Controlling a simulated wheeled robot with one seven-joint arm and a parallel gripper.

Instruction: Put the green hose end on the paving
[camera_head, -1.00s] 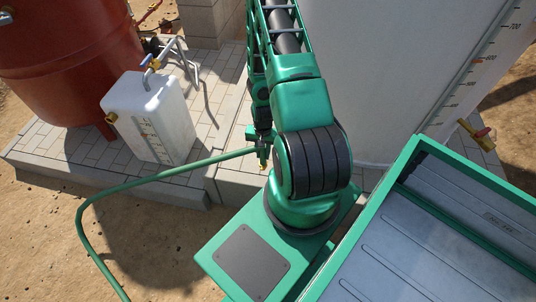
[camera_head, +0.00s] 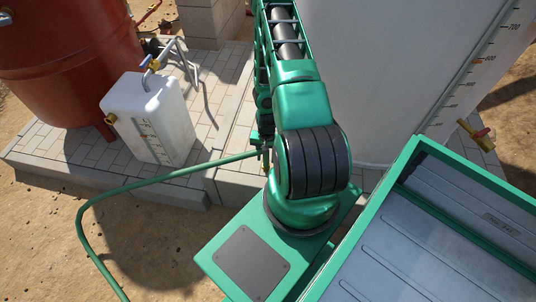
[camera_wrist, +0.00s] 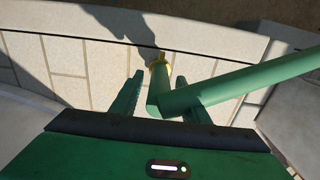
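The green hose (camera_head: 150,180) runs from the bottom left up over the edge of the paving (camera_head: 228,140) to my gripper (camera_head: 264,150). The fingers stand apart, with a gap showing beside the hose end. Pale paving (camera_wrist: 80,62) lies beyond the tip. I cannot tell whether the tip touches it. In the head view, my arm partly hides the hose end.
A white canister (camera_head: 150,120) stands on the paving left of my gripper, before a red tank (camera_head: 70,60). A large pale tank (camera_head: 385,80) with a scale stands to the right. Paving between the canister and my arm is clear.

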